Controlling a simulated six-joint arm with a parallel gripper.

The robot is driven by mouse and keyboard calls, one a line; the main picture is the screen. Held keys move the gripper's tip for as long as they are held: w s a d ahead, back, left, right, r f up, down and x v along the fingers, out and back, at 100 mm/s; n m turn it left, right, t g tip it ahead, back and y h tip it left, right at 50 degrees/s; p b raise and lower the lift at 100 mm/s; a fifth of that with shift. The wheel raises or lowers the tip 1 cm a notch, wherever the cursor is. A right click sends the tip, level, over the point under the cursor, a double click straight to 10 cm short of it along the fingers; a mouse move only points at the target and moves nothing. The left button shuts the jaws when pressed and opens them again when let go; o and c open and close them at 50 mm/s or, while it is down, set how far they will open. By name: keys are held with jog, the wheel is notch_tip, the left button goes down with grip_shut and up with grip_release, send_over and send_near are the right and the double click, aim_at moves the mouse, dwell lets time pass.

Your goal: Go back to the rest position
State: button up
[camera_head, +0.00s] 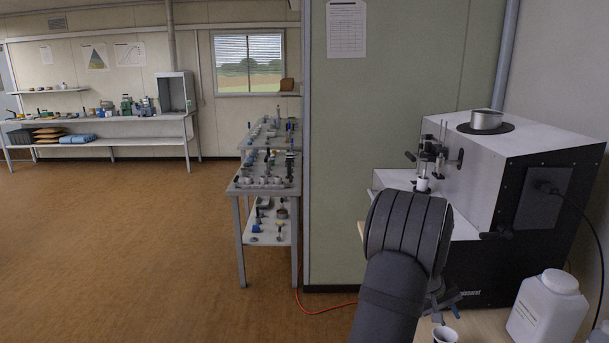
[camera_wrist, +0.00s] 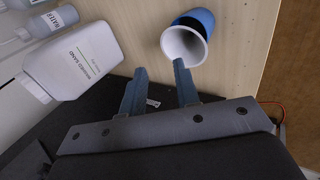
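My gripper (camera_wrist: 159,66) is open in the wrist view, its two fingers apart with nothing between them. A cup (camera_wrist: 186,40), white inside and blue outside, is just beyond the right fingertip; I cannot tell whether they touch. In the head view my arm hides most of the gripper (camera_head: 440,298), which is low in front of the analyser. The white rim and inside of the cup (camera_head: 445,334) show at the bottom edge. The analyser (camera_head: 545,140) is a white and black box with a small white cup (camera_head: 422,184) under its front fixture.
A white jar labelled washed sand (camera_wrist: 72,62) stands left of the gripper in the wrist view, beside water bottles (camera_wrist: 52,20). The jar (camera_head: 548,308) is at lower right in the head view. A shelved bench (camera_head: 240,187) stands left of the partition. Open floor lies further left.

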jog(key=shift+f, duration=0.1)
jog(key=a+f+v, duration=0.1)
jog(key=v, duration=1.5)
jog(key=x, duration=1.7)
jog(key=shift+d, duration=0.35)
notch_tip(320, 180, up, 6)
jog(key=w+a+f, duration=0.2)
jog(key=a+f, duration=0.2)
jog(key=a, duration=0.7)
jog(key=w+a+f, duration=0.1)
jog(key=a+f, duration=0.3)
jog(key=a, duration=0.6)
jog(key=s+a+f, duration=0.3)
jog(key=a, duration=0.6)
jog(key=s+a+f, duration=0.2)
jog(key=a+f, duration=0.2)
jog(key=a, duration=0.5)
jog(key=d+r, duration=0.2)
jog(key=d, duration=0.4)
jog(key=shift+r+n, duration=0.3)
jog(key=shift+r, duration=0.1)
